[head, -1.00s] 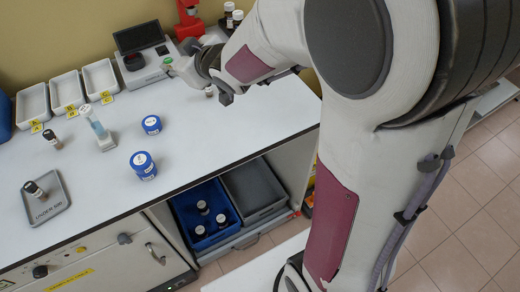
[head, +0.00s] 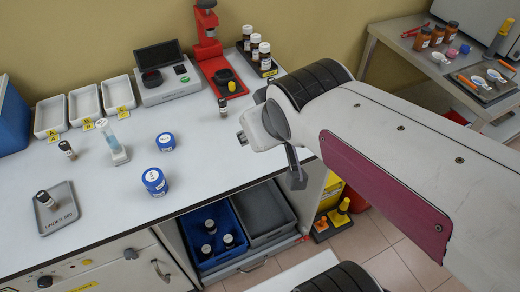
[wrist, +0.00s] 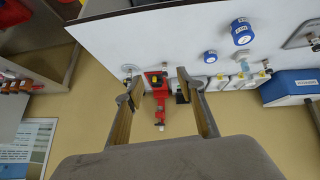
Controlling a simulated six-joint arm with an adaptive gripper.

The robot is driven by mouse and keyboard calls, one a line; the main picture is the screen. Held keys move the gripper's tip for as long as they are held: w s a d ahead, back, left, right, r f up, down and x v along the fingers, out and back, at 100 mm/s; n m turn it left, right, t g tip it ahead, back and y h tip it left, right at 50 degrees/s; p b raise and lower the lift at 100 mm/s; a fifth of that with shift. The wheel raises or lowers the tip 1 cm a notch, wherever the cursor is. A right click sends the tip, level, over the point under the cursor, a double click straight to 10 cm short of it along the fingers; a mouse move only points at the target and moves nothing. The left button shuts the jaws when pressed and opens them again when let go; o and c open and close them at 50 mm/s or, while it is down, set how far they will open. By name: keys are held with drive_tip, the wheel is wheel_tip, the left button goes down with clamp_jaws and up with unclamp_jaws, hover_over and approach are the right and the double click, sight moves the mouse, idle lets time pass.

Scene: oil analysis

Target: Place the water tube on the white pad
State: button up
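A clear tube with pale blue liquid (head: 106,132) stands nearly upright on the left part of the white bench. Its foot meets a small white block-like pad (head: 120,157); I cannot tell whether it is a separate piece. The tube also shows small in the wrist view (wrist: 244,65). My gripper (wrist: 157,78) is open and empty, with its two fingers apart and a red stand beyond them. In the head view my wrist is over the right part of the bench, well to the right of the tube, and the fingertips are hard to make out.
Two blue-capped jars (head: 154,181) stand right of the tube. A small dark vial (head: 223,107) stands near my wrist. White trays (head: 83,103), a grey instrument (head: 167,86) and a red stand (head: 222,72) line the back. A grey tray (head: 62,216) holds a vial at front left.

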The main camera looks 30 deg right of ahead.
drive_tip(key=s+a+f+g+y, duration=0.1)
drive_tip(key=s+a+g, duration=0.1)
drive_tip(key=s, duration=0.7)
drive_tip(key=shift+s+a+f+m, duration=0.25)
drive_tip(key=shift+s+m, duration=0.05)
drive_tip(key=shift+s, duration=0.05)
idle(0.7)
